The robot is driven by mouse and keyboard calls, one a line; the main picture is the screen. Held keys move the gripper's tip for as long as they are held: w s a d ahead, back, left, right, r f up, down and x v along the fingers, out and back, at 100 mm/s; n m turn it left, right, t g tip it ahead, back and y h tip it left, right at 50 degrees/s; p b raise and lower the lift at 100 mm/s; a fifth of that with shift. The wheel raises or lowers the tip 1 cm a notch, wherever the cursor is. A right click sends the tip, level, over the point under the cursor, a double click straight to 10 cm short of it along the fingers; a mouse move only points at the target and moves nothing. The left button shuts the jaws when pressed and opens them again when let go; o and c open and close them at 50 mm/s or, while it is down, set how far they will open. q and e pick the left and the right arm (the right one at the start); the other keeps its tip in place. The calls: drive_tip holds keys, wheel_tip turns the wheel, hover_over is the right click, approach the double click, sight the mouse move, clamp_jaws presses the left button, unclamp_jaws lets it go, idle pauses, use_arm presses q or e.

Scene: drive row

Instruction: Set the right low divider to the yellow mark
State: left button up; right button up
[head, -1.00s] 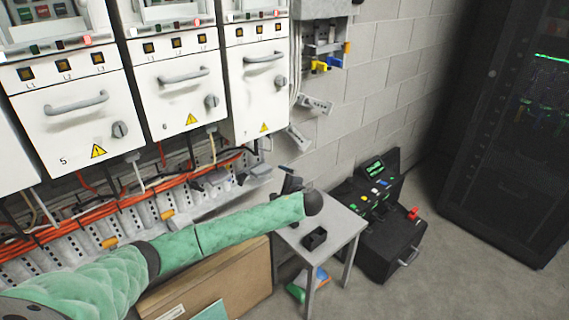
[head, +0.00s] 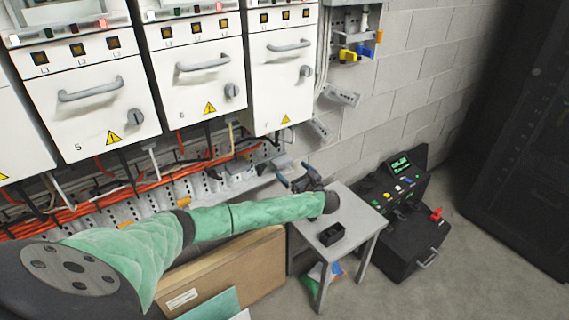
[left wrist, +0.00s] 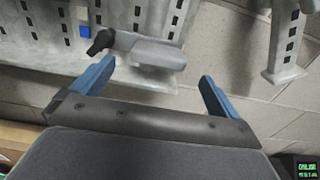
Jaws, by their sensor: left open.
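A grey divider-like piece with a black knob (left wrist: 145,48) sits on the perforated rail (left wrist: 60,45) in the left wrist view. I take it for the right low divider. A small blue mark (left wrist: 84,31) is on the rail to its left. A yellow-orange tab (head: 184,202) shows on the low rail in the head view; I cannot tell whether it is the yellow mark. My left gripper (head: 298,178) is at the rail's right end, with blue fingers (left wrist: 155,88) open and empty, the piece ahead of and between them, apparently apart. My right gripper is out of view.
A small grey table (head: 352,222) with a black box (head: 331,234) stands below my left wrist. A black case (head: 405,245) is right of it. A cardboard box (head: 225,270) leans below the rail. Orange cables (head: 95,200) run along the rail. Grey brackets (head: 341,96) stick out from the wall.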

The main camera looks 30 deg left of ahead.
sight(286, 164)
use_arm(q)
drive_tip(key=p+x, duration=0.2)
drive_tip(key=x, duration=0.3)
drive_tip(key=shift+a+r, duration=0.2)
drive_tip(key=shift+w+a+f, duration=0.1)
drive_tip(key=shift+w+a, duration=0.15)
drive_tip(key=shift+a, duration=0.35)
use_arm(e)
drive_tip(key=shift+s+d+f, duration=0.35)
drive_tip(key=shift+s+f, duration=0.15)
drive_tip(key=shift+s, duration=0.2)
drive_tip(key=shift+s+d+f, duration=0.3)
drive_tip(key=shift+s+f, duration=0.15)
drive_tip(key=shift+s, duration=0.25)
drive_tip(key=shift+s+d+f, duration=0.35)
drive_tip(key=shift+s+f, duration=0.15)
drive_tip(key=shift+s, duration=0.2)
use_arm(q)
drive_tip(key=shift+c, duration=0.5)
